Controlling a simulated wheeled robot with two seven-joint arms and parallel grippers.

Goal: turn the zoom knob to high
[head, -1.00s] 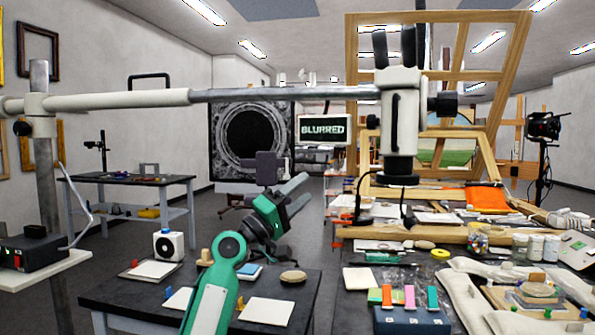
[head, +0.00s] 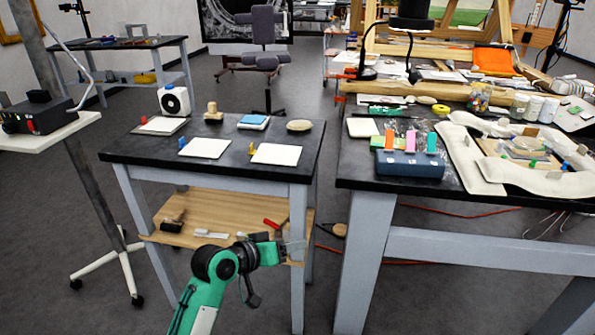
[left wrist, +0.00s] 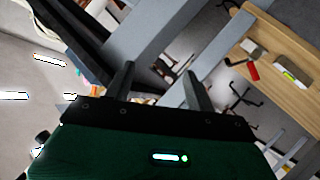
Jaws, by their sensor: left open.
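No zoom knob can be made out in the current views. The lower end of the microscope head (head: 411,14), a black ring part, shows at the top edge of the head view; its upper body is out of frame. My left gripper (head: 294,248) is low, in front of the small black-topped table's lower shelf, far from the microscope. It is open and empty; its two fingers (left wrist: 158,82) stand apart in the left wrist view. My right gripper is not in view.
The small table (head: 220,172) carries white sheets and a white box with a round face (head: 174,101). The larger bench (head: 365,180) on the right holds a blue box (head: 410,164) and white cushions. A stand with a black control box (head: 38,115) is left. A floor gap separates the tables.

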